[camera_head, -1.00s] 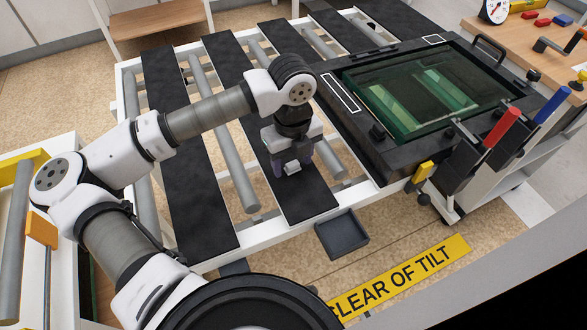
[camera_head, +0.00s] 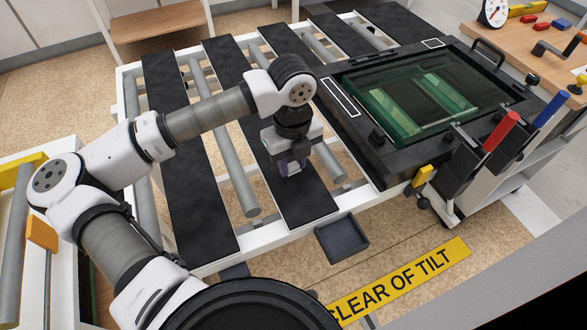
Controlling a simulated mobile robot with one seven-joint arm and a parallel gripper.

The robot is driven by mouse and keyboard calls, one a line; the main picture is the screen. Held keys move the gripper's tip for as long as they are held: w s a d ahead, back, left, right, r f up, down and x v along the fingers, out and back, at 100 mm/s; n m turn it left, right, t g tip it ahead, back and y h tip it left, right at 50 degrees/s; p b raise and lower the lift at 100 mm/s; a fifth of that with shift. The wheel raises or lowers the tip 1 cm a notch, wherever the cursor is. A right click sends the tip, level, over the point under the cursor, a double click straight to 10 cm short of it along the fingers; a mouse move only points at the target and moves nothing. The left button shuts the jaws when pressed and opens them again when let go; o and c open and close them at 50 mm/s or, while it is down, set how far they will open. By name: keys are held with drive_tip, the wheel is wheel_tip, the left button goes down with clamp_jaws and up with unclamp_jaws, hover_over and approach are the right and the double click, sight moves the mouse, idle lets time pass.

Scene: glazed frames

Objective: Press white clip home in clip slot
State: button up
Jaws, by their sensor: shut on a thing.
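My gripper (camera_head: 292,170) points down over a black padded strip of the roller table, left of the black frame. It is shut on a small white thing, probably the white clip (camera_head: 293,169), which shows between the fingertips and is mostly hidden by them. The black frame (camera_head: 345,140) with green glass (camera_head: 420,95) lies at the right of the table. A white-outlined rectangle (camera_head: 341,97) marks its left side and another (camera_head: 432,43) its far side. I cannot tell which mark, if either, is the clip slot. The gripper is apart from the frame.
A dark open tray (camera_head: 342,236) sits at the table's near edge. A bench (camera_head: 545,45) with a gauge stands far right.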

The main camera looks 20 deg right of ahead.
sight(293, 165)
drive_tip(key=shift+r+p, duration=0.9)
drive_tip(key=shift+r, duration=2.05)
